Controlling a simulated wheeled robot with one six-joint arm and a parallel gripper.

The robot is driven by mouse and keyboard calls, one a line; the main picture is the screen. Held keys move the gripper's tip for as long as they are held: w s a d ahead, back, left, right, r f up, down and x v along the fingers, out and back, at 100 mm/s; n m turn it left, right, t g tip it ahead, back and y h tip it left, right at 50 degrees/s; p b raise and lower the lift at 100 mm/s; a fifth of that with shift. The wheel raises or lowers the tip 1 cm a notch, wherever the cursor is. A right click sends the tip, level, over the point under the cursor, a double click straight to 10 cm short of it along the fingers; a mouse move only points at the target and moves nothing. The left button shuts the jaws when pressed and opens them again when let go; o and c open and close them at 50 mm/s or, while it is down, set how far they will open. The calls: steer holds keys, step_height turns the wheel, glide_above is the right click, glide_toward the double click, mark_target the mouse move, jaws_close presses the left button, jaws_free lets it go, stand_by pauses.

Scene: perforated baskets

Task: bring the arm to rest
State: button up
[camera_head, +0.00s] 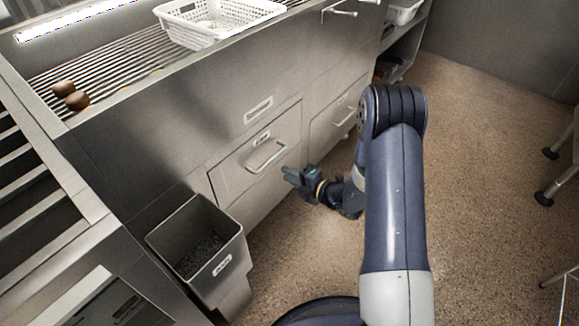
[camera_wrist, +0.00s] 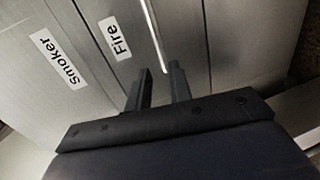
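My gripper (camera_head: 290,176) is at the end of my arm, low over the floor, beside the front of the steel counter in the head view. Its tip is near the handle (camera_head: 267,157) of a drawer or door (camera_head: 237,175). The handle (camera_wrist: 155,30) shows just beyond the fingertips. I cannot tell whether a finger touches it.
A steel counter (camera_head: 160,125) with a slatted top carries a white perforated basket (camera_head: 190,32) and two brown round items (camera_head: 72,95). A grey bin (camera_head: 158,236) stands at its front. Wheeled legs (camera_head: 545,197) stand at right. The speckled floor (camera_head: 480,140) is mostly clear.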

mark_target(267, 164)
steer(key=b+x, duration=0.3)
steer(key=x, duration=0.7)
steer(key=shift+w+a+f, duration=0.1)
steer(key=shift+a+f, duration=0.05)
steer(key=shift+a, duration=0.15)
steer(key=shift+d, duration=0.35)
steer(key=shift+s+f+v, duration=0.1)
steer(key=shift+f+v, duration=0.1)
steer(key=shift+v, duration=0.65)
steer(key=shift+s+f+v, duration=0.1)
steer(key=shift+f+v, duration=0.05)
steer(key=shift+v, duration=0.7)
